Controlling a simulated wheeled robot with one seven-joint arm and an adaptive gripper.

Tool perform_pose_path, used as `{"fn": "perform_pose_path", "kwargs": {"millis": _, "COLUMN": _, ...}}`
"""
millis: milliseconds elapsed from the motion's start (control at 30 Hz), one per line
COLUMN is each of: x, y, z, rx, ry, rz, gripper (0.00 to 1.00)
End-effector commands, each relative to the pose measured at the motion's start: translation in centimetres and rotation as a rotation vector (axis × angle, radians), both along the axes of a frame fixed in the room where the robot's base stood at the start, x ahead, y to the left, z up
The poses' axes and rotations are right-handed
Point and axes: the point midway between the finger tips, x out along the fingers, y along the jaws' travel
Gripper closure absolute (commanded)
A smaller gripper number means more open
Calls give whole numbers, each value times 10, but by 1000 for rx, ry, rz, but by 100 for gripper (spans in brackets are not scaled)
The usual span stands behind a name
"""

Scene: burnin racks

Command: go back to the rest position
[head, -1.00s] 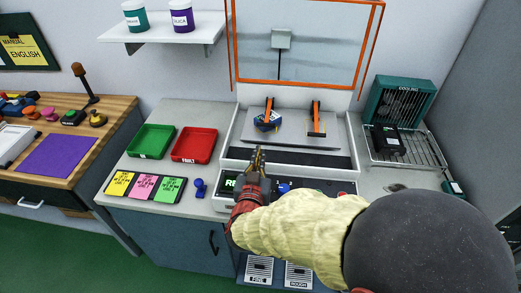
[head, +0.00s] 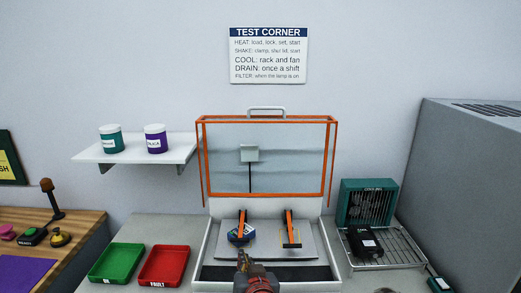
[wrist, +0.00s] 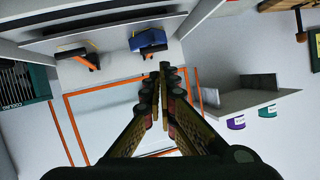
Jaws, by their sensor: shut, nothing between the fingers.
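My gripper (head: 242,262) is at the bottom middle of the head view, in front of the shaker tray with the orange clamps. Its fingers are shut with nothing between them. In the wrist view my gripper (wrist: 157,76) points into the room, its two fingers close together. The wrist picture is upside down, with the orange-framed lid (wrist: 75,118) behind the fingers. Most of my arm is below the head picture.
The shaker tray (head: 212,257) holds a blue item (head: 241,234) by an orange clamp, under a raised orange-framed lid (head: 266,119). A green tray (head: 117,262) and red tray (head: 164,265) lie left. A cooling rack (head: 405,250) holds a black unit (head: 364,241) at right.

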Motion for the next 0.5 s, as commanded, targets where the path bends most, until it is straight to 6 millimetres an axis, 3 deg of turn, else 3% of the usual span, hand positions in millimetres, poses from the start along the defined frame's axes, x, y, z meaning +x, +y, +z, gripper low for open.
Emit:
{"fn": "perform_pose_path", "kwargs": {"millis": 33, "x": -7, "y": -15, "z": 16, "rx": 8, "ry": 32, "rz": 16, "gripper": 100}}
{"fn": "perform_pose_path", "kwargs": {"millis": 100, "x": -21, "y": -31, "z": 27, "rx": 5, "ry": 89, "rz": 46, "gripper": 100}}
{"fn": "perform_pose_path", "kwargs": {"millis": 267, "x": -68, "y": -78, "z": 43, "rx": -36, "ry": 230, "rz": 79, "gripper": 100}}
{"fn": "perform_pose_path", "kwargs": {"millis": 500, "x": -165, "y": -167, "z": 47, "rx": -148, "ry": 470, "rz": 16, "gripper": 100}}
